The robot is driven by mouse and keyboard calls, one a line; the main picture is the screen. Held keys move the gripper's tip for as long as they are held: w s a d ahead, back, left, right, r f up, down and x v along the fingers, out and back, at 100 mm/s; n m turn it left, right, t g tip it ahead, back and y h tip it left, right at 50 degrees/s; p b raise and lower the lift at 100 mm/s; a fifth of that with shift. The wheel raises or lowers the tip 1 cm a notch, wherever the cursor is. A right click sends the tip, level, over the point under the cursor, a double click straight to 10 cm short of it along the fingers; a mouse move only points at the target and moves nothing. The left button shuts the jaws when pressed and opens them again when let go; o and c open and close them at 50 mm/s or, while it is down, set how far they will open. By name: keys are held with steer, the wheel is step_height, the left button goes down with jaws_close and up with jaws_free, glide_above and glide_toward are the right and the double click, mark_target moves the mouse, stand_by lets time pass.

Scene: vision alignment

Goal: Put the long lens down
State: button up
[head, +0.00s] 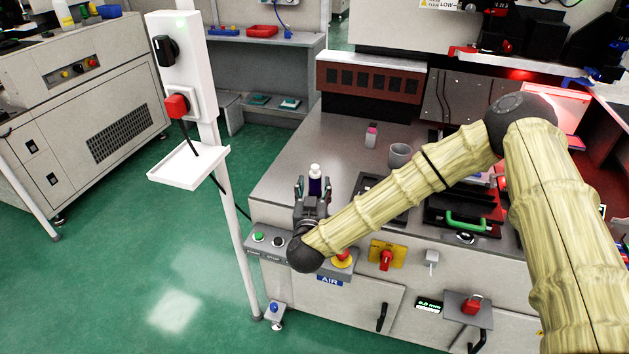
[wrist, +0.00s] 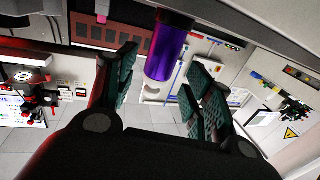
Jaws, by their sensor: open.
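A purple cylinder with a pale top, which looks like the long lens (head: 315,182), shows near the front left part of the grey bench top (head: 318,134). I cannot tell for sure whether its base touches the bench. My gripper (head: 313,189) is open, with one finger on each side of the cylinder. In the wrist view the purple cylinder (wrist: 168,48) is between and beyond the spread fingers of my gripper (wrist: 160,78), with a visible gap on both sides. The cylinder's lower end in the head view is hidden by my gripper.
A grey cup (head: 400,155) and a small pink-topped bottle (head: 371,135) stand farther back on the bench. A dark fixture with a green handle (head: 465,222) is to the right. Buttons and a red knob (head: 386,258) line the bench front. A white post (head: 228,215) stands left.

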steer(key=s, duration=0.7)
steer(key=shift+s+a, duration=0.25)
steer(key=shift+s, duration=0.1)
